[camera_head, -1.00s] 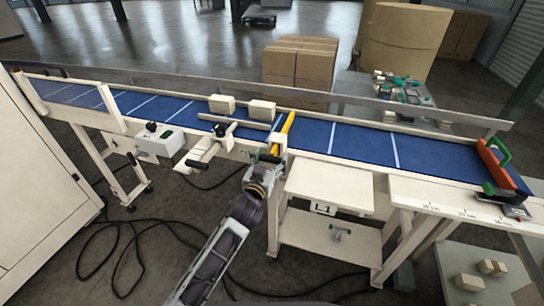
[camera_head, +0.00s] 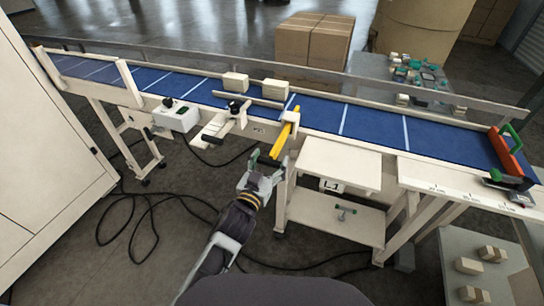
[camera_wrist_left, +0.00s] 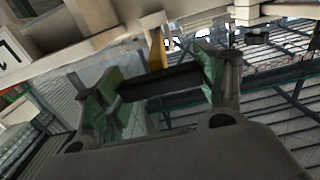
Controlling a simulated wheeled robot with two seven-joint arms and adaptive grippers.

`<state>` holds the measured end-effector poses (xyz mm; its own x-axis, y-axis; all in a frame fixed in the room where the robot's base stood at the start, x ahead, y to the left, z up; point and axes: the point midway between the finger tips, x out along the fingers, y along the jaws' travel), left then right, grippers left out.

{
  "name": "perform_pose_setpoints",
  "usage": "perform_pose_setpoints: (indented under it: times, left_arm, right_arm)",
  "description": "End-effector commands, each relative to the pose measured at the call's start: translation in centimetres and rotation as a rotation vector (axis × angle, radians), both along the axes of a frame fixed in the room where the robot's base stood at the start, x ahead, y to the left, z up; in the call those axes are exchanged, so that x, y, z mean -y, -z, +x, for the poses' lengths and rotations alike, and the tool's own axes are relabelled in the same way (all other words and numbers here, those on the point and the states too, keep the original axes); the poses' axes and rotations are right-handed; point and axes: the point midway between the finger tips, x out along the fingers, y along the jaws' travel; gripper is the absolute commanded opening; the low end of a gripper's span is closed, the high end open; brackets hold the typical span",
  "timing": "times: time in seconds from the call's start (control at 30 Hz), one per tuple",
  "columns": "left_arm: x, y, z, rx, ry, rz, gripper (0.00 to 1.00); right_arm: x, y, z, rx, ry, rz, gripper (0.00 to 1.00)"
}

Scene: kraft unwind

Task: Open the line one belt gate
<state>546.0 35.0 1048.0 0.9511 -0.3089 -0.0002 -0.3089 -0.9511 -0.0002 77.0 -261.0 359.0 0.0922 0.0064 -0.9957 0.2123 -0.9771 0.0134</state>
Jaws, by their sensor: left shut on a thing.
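The belt gate is a yellow bar (camera_head: 283,138) at a pale post (camera_head: 291,117) on the near edge of the blue belt (camera_head: 320,113). The bar points off the belt toward me, and the belt beside it is clear. My left gripper (camera_head: 264,172) is at the bar's near end, shut on its black handle (camera_head: 268,161). In the left wrist view the black handle (camera_wrist_left: 160,83) lies between the green finger pads of my left gripper (camera_wrist_left: 160,90), with the yellow bar (camera_wrist_left: 156,50) beyond. My right gripper is not in view.
Two cartons (camera_head: 236,82) (camera_head: 275,92) stand on the belt, left of the gate post. A pale shelf stand labelled L1 (camera_head: 338,165) is right of my gripper. An orange stop with a green handle (camera_head: 510,150) is at the belt's right end. Cables (camera_head: 130,215) lie on the floor.

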Motion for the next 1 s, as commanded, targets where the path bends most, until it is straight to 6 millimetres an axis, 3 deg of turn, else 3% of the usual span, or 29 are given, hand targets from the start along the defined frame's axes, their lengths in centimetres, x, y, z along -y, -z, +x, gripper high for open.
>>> perform_pose_setpoints:
  times: [0.57, 0.6, 0.77, 1.0]
  left_arm:
    - [-0.16, -0.04, -0.52, 0.000, 0.000, -0.002, 0.28]
    - [-0.16, -0.04, -0.52, 0.000, 0.000, -0.002, 0.73]
    - [-0.15, -0.05, -0.51, 0.000, 0.000, -0.002, 0.93]
    - [-0.16, -0.06, -0.49, 0.001, 0.000, -0.001, 0.93]
  right_arm:
    - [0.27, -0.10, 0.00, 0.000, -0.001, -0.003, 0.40]
    - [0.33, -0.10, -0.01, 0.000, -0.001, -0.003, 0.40]
    - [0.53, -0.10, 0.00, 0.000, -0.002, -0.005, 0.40]
    - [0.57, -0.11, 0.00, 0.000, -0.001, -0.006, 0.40]
